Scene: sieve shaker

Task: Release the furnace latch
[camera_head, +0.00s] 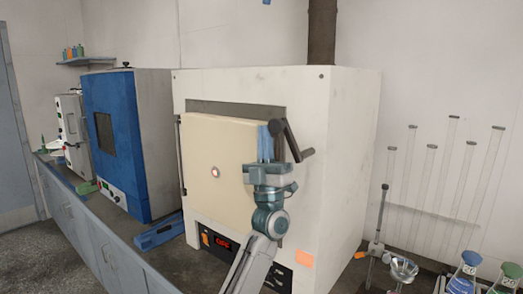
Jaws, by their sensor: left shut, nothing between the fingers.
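The furnace (345,150) is a large off-white box on the bench. Its cream door (215,145) looks shut, with a small round glowing peephole. The black furnace latch (291,140) is a bent lever at the door's upper right edge, with its grip sticking out to the right. My left gripper (266,130) is in front of the door's right edge, fingers pointing up, just left of the latch. Its fingers are shut with nothing between them. I cannot tell whether they touch the latch. My arm hides the lower right of the door. My right gripper is not in view.
A blue oven (145,145) stands left of the furnace, with a blue bar-shaped object (160,231) on the bench before it. The floor (55,265) at left is clear.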

